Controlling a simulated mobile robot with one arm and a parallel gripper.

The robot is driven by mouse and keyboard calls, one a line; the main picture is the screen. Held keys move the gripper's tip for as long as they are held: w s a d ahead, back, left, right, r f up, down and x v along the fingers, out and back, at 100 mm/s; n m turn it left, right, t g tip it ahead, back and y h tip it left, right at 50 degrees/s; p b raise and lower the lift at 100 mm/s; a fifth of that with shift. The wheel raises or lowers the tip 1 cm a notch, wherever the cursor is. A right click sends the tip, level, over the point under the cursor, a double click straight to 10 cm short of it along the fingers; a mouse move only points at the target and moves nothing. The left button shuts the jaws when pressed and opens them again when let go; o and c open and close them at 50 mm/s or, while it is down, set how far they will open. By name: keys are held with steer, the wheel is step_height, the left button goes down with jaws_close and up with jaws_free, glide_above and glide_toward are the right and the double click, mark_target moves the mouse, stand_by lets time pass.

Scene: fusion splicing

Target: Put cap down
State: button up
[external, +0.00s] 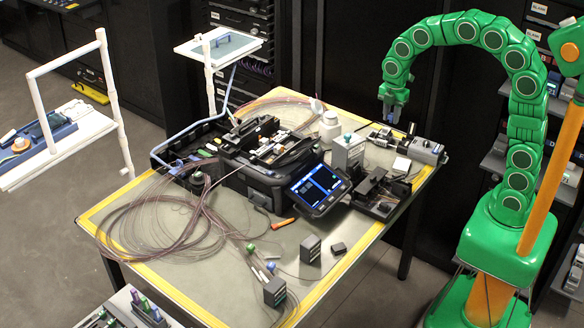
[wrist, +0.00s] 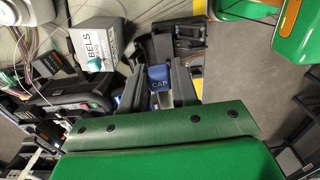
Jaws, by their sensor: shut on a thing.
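My gripper (external: 393,106) is at the end of the green segmented arm, above the far right part of the table. In the wrist view my gripper (wrist: 158,88) is shut on a small blue cap (wrist: 159,75) that bears the lettering "CAP". The cap is held between the two dark fingers, and its lower part is hidden by the gripper. In the external view the cap shows only as a tiny blue spot at the fingertips. The table (external: 205,290) has a grey top with a yellow edge.
A splicer with a blue screen (external: 320,186) stands mid-table. A grey box (external: 349,150), a white container (external: 330,125) and a dark device (external: 381,192) stand near the right side. Loose fibre coils (external: 150,215) cover the left. Bare table lies at the front.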

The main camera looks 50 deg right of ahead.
steer(key=shift+s+d, duration=0.15)
steer(key=shift+d, duration=0.25)
steer(key=w+f, duration=0.4)
steer(key=w, duration=0.5)
glide_above(355, 139)
steer(key=shift+s+f, duration=0.15)
steer(key=shift+f, duration=4.25)
steer(key=shift+f, duration=0.1)
steer(key=o, duration=1)
